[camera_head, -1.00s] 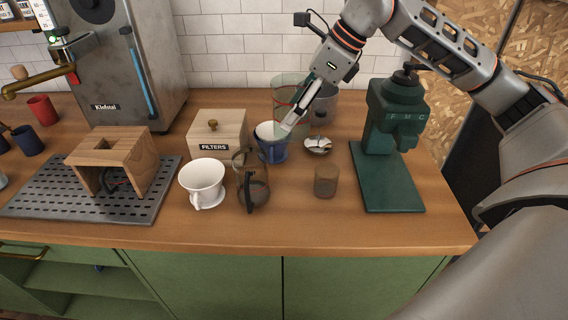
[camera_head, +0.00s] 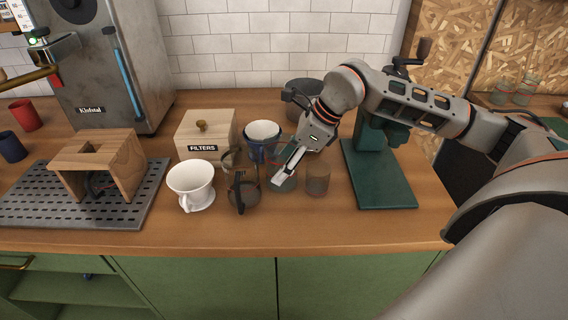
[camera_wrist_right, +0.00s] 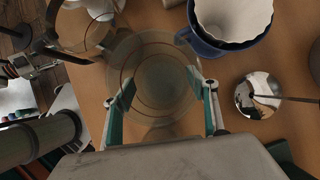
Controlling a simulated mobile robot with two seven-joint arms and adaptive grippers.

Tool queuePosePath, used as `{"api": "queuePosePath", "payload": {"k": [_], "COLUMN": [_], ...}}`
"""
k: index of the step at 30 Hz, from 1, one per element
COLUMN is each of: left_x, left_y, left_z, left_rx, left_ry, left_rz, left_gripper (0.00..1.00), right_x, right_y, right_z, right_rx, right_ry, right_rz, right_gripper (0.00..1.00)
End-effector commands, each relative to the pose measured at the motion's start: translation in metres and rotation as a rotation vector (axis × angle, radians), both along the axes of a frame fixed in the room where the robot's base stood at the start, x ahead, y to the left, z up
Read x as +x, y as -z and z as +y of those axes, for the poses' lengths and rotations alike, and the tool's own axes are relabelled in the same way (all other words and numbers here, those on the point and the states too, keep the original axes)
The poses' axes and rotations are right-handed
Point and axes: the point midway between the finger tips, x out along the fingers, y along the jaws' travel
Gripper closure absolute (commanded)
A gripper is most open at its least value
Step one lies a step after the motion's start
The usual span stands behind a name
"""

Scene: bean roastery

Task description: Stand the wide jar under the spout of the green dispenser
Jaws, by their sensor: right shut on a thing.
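The wide jar (camera_head: 290,184) is clear glass and hard to make out. My right gripper (camera_head: 279,178) is shut on it near the front middle of the counter. In the right wrist view the jar (camera_wrist_right: 160,75) shows as round rims between the two fingers of the gripper (camera_wrist_right: 163,108). I cannot tell whether its base touches the counter. The green dispenser (camera_head: 370,134) stands to the right on a flat green base (camera_head: 385,190). My right arm covers much of its upper part and the spout. The base is bare.
A brown-tinted glass (camera_head: 318,181) stands right beside the jar, between it and the dispenser base. A carafe (camera_head: 243,195) and white dripper (camera_head: 192,183) stand left.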

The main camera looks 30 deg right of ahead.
Motion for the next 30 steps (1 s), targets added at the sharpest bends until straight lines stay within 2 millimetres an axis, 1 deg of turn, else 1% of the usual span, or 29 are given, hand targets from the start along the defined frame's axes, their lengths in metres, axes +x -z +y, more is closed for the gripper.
{"api": "queuePosePath", "payload": {"k": [11,12,13,14,24,28,30], "left_x": [-0.004,-0.003,-0.004,-0.004,-0.003,-0.002,-0.002], "left_y": [0.007,0.006,0.006,0.006,0.004,0.002,0.002], "left_z": [0.000,0.001,0.001,0.001,0.001,0.000,0.000], "left_rx": [0.001,0.001,0.001,0.001,0.002,0.001,0.000], "left_ry": [0.000,0.000,0.000,0.000,0.000,0.000,0.000], "left_rz": [0.010,0.010,0.010,0.010,0.009,0.006,0.005], "left_gripper": [0.60,0.60,0.60,0.60,0.60,0.60,0.60], "right_x": [0.000,0.000,0.000,0.000,0.000,-0.002,-0.005], "right_y": [0.005,0.004,0.004,0.004,0.002,-0.007,-0.016], "right_z": [0.000,0.000,0.000,0.000,0.000,-0.004,-0.008], "right_rx": [0.000,0.001,0.000,0.000,0.000,0.000,-0.001], "right_ry": [0.000,0.000,0.000,0.000,0.000,0.002,0.003], "right_rz": [-0.001,-0.001,-0.001,-0.001,-0.001,-0.003,-0.005], "right_gripper": [0.67,0.34,0.27,0.25,0.25,0.25,0.25]}}
